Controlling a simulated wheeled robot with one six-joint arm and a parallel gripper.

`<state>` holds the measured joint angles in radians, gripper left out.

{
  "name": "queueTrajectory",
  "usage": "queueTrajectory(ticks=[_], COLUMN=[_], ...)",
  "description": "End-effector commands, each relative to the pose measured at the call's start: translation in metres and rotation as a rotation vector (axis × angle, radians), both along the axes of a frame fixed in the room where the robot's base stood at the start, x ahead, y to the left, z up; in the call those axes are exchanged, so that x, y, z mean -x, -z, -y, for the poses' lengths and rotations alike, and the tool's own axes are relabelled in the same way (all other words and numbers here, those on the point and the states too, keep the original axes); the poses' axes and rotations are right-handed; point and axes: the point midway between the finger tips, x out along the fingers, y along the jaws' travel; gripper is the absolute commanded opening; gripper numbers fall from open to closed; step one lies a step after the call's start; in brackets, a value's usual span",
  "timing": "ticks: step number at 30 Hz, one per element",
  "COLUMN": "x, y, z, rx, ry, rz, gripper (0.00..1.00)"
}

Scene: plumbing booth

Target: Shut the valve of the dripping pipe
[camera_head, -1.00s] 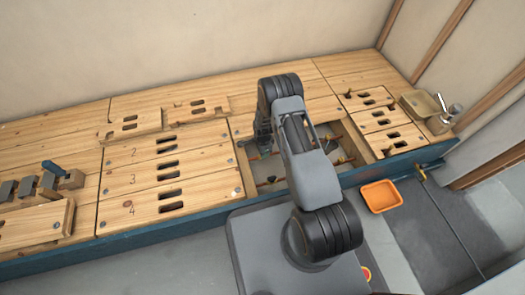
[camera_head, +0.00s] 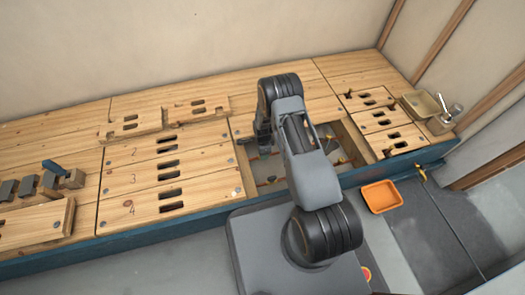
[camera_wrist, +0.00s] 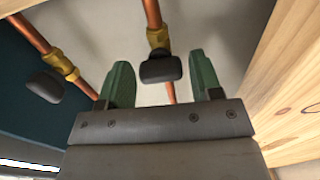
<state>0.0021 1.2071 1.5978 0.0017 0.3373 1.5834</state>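In the wrist view, two copper pipes run below my gripper. The middle pipe (camera_wrist: 152,12) has a brass valve body (camera_wrist: 158,38) with a dark handle (camera_wrist: 161,68). The left pipe (camera_wrist: 30,33) has a brass valve (camera_wrist: 62,64) with a dark handle (camera_wrist: 45,86). My gripper (camera_wrist: 159,62) is open, its two green fingers apart. The middle handle shows between them, seemingly untouched; its depth relative to the fingertips is unclear. In the head view, pipes show in the open pit (camera_head: 268,168), while my arm hides the fingers. No drip is clearly visible.
Wooden covers with slots (camera_head: 165,170) lie left of the pit, and smaller covers (camera_head: 385,120) lie right. A brass spout (camera_head: 421,173) sticks out of the blue front edge. An orange tray (camera_head: 381,196) lies on the floor nearby. A wooden wall (camera_wrist: 290,85) borders my gripper's right.

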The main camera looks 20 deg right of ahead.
Motion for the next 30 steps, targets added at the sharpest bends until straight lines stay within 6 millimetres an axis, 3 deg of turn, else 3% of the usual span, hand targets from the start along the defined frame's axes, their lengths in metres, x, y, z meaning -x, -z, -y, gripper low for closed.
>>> queueTrajectory(ticks=[3, 10, 14, 30], x=[0.000, 0.000, -0.001, 0.000], y=[0.000, -0.001, -0.011, -0.113], z=[0.001, 0.002, 0.001, 0.001], rx=[0.000, 0.000, 0.000, 0.000], ry=[0.001, 0.001, 0.000, 0.000], rz=[0.000, 0.001, 0.002, 0.002], gripper=[0.70, 0.70, 0.70, 0.70])
